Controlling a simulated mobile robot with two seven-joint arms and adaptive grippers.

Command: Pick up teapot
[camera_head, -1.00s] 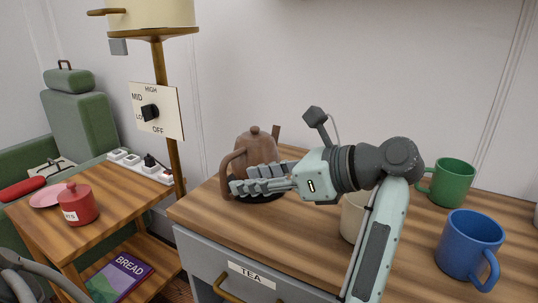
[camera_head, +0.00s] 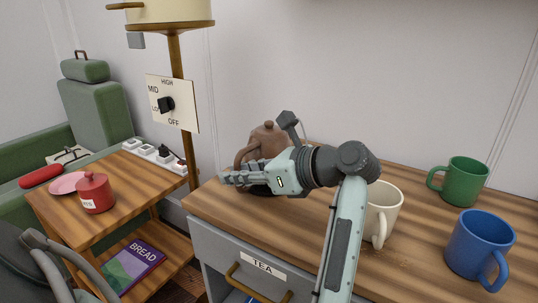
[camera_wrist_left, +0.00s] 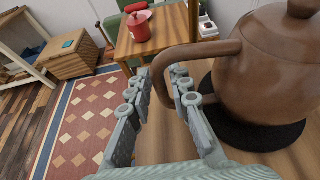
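The brown teapot (camera_head: 268,135) stands upright on a dark round mat (camera_wrist_left: 262,137) on the wooden counter. Its looped handle (camera_wrist_left: 158,78) points left and is partly hidden by my gripper in the head view. My left gripper (camera_head: 226,179) is in front of the teapot's handle side, fingers pointing left. In the left wrist view the fingers (camera_wrist_left: 158,76) are apart, with the handle's outer bend showing between their tips. I cannot tell whether they touch it. The teapot body is to the right of the fingers. My right gripper is not in view.
A cream mug (camera_head: 386,205), a green mug (camera_head: 465,181) and a blue mug (camera_head: 478,245) stand to the right on the counter. A post with a dial panel (camera_head: 172,102) rises behind left. A lower side table (camera_head: 130,190) holds a red pot (camera_head: 95,194).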

